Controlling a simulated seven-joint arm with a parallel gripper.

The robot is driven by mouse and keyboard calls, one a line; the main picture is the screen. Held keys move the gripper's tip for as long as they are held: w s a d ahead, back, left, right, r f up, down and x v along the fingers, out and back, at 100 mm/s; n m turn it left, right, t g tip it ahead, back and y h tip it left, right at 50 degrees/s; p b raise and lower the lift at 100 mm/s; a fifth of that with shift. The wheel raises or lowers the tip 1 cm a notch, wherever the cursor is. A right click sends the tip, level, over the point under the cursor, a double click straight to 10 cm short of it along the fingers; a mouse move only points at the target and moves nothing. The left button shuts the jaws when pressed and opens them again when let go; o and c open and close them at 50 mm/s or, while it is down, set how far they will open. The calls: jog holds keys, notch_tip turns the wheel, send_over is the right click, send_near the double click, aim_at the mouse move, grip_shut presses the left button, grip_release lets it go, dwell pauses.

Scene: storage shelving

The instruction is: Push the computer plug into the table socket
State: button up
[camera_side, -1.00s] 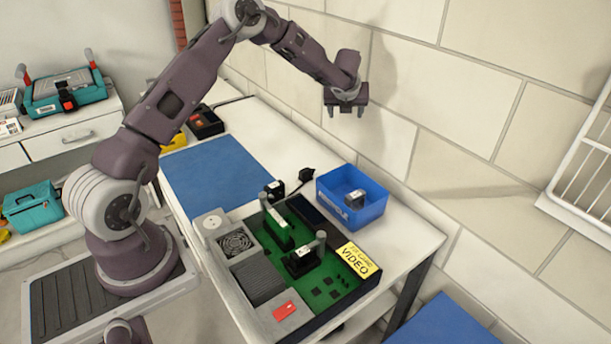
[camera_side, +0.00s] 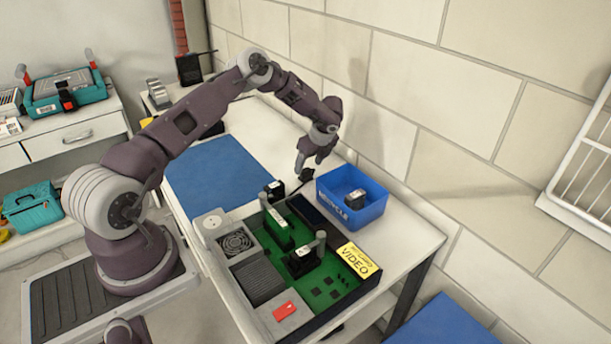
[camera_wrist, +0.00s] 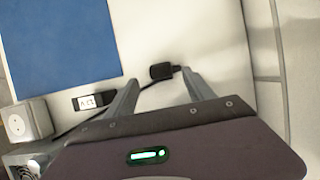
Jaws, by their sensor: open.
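The black computer plug (camera_side: 306,175) lies on the white table near the wall, with a dark cable running from it. It also shows in the wrist view (camera_wrist: 162,72), just beyond my fingertips. My gripper (camera_side: 311,165) is open and low over the plug; in the wrist view its two fingers (camera_wrist: 160,78) stand apart with the plug between and past their tips. I cannot tell whether they touch it. The table socket (camera_side: 212,224), a light grey block with a round face, stands at the table's left front corner and also shows in the wrist view (camera_wrist: 20,122).
A blue bin (camera_side: 375,212) holding a black part stands right of the plug. A green circuit board unit (camera_side: 325,285) fills the front of the table. A blue mat (camera_side: 215,172) lies to the left. The brick wall (camera_side: 400,150) is close behind.

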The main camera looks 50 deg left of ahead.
aim_at(306, 169)
jog(key=shift+x, duration=2.6)
jog(key=shift+a, duration=0.2)
jog(key=c, duration=1.3)
jog(key=shift+c, duration=0.2)
jog(key=shift+r, duration=0.1)
notch_tip(306, 169, up, 18)
